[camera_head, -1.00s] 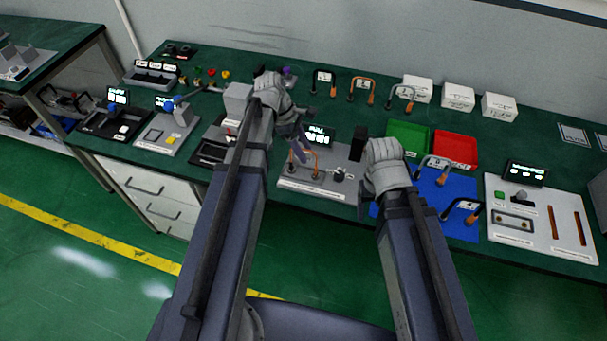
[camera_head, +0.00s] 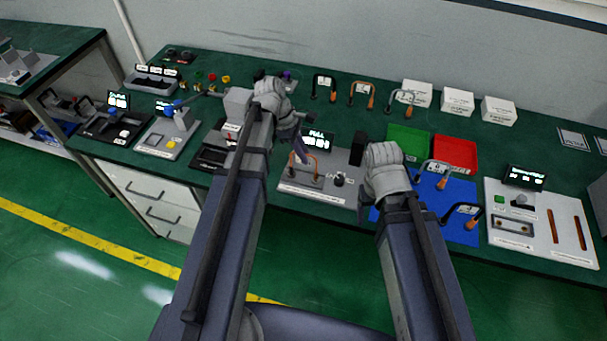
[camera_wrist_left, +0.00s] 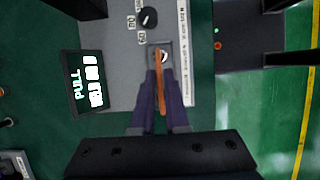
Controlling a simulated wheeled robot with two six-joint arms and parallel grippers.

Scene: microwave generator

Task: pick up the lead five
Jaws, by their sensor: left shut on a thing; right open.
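My left gripper (camera_head: 299,150) is shut on an orange-brown lead (camera_head: 318,162) at the grey test panel (camera_head: 297,190). In the left wrist view the same lead (camera_wrist_left: 160,72) shows as a narrow bar between the two dark fingers (camera_wrist_left: 158,108), with its far end at a small fixture on the panel. Its number cannot be read, so I cannot tell whether it is lead five. Other leads stand at the back, one black (camera_head: 323,83), one orange (camera_head: 362,91) and one grey (camera_head: 400,98).
The panel's lit display (camera_head: 318,140) reads PULL. A blue mat (camera_head: 428,207) with two more leads lies to the right. Behind it are a green tray (camera_head: 407,140) and a red tray (camera_head: 455,151). Another panel (camera_head: 540,223) stands far right.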

